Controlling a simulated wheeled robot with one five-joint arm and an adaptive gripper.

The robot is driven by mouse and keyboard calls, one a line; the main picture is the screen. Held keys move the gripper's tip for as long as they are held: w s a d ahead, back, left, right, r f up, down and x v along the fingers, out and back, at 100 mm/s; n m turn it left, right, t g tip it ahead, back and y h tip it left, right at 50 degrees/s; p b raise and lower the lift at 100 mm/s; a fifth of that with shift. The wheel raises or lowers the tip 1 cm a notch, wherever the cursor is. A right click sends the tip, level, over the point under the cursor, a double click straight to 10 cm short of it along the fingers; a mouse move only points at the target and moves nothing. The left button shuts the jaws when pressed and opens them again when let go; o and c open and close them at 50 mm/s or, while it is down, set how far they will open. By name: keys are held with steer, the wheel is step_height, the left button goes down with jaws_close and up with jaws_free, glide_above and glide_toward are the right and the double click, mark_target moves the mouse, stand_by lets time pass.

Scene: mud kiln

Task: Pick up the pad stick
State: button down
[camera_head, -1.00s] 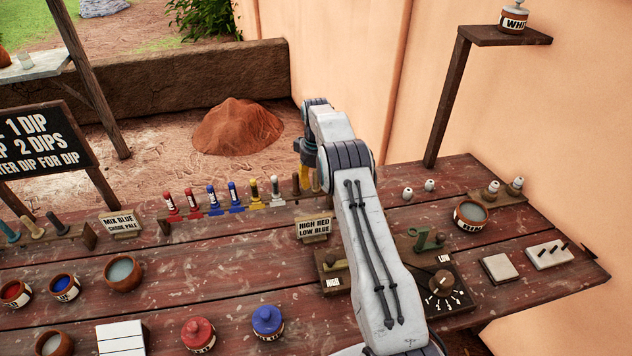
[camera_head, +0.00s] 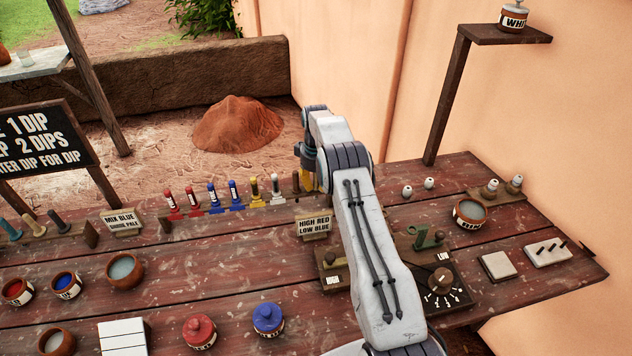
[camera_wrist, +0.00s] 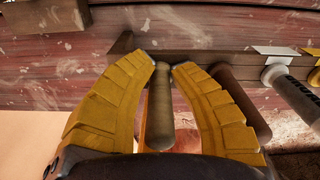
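My gripper (camera_wrist: 163,68) has yellow fingers, one on each side of an upright olive-brown stick (camera_wrist: 160,108), which looks like the pad stick. The fingertips are close beside the stick's lower part. I cannot tell whether they press on it. The stick's near end points toward my palm, and its far end is at the dark wooden rack (camera_wrist: 205,57). In the head view my gripper (camera_head: 309,172) is at the rack's right end, mostly hidden by my arm.
A darker brown stick (camera_wrist: 238,98) stands close to the right finger, partly hidden by it. A white-grey tube (camera_wrist: 292,92) is further right. In the head view, red, blue and yellow tubes (camera_head: 212,195) line the rack. A sign (camera_head: 314,224) stands nearby.

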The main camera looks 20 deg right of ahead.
stand_by(0.4)
step_height(320, 180, up, 10)
steer(key=shift+b, duration=0.4)
steer(key=shift+p, duration=0.45)
steer(key=shift+d, duration=0.1)
stand_by(0.4)
